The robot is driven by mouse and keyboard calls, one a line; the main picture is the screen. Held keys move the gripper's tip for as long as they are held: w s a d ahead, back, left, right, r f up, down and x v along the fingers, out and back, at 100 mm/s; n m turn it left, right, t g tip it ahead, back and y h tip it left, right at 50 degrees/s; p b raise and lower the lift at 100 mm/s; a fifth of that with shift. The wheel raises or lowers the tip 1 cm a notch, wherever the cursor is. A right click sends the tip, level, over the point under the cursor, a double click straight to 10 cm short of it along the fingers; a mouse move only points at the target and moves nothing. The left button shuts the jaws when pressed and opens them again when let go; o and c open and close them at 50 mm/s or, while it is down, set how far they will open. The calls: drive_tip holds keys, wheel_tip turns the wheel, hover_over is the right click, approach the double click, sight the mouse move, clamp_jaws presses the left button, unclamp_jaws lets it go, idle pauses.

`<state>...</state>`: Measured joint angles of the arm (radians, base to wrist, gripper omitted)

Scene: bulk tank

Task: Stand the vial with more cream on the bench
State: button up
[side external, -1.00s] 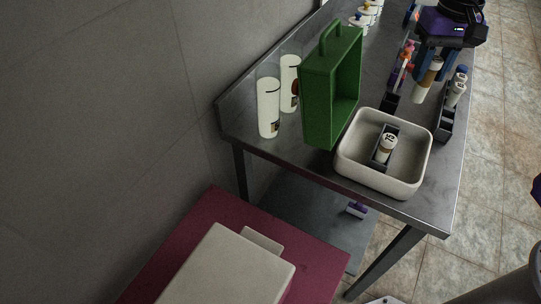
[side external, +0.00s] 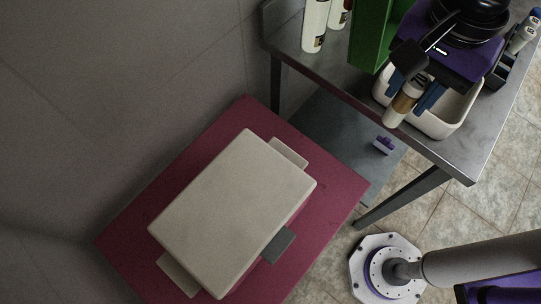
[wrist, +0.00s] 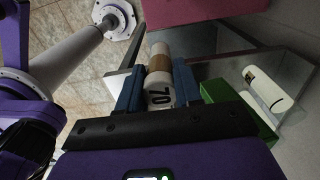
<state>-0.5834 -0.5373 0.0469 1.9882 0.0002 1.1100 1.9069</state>
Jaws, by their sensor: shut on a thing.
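My gripper (side external: 412,93) is shut on a vial (side external: 394,115) with white ends and a brown band around its middle. The vial hangs tilted in front of the pale tub (side external: 440,130) on the steel bench (side external: 452,163). The wrist view also shows the vial (wrist: 160,60) between the blue fingers, with a black-on-white "70" label facing the camera. How much cream it holds cannot be read. Other vials (side external: 521,38) stand in a dark rack at the bench's right side. The tub's inside is mostly hidden behind my gripper.
A green open-sided box (side external: 371,35) and white bottles (side external: 315,25) stand on the bench left of my gripper. A maroon surface (side external: 335,205) below carries a pale lidded box (side external: 230,210). A purple item (side external: 384,146) lies on the lower shelf. The bench's front corner is clear.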

wheel_tip(320, 180, down, 18)
drive_tip(key=shift+w+a+f, duration=1.4)
drive_tip(key=shift+a+f, duration=0.5)
drive_tip(key=shift+f, duration=0.25)
drive_tip(key=shift+w+a+f, duration=1.35)
drive_tip(key=shift+a+f, duration=0.5)
drive_tip(key=shift+f, duration=0.35)
drive_tip(key=shift+w+a+f, duration=1.4)
drive_tip(key=shift+a+f, duration=0.5)
drive_tip(key=shift+f, duration=0.25)
drive_tip(key=shift+f, duration=0.15)
drive_tip(key=o, duration=1.1)
drive_tip(key=shift+c, duration=0.2)
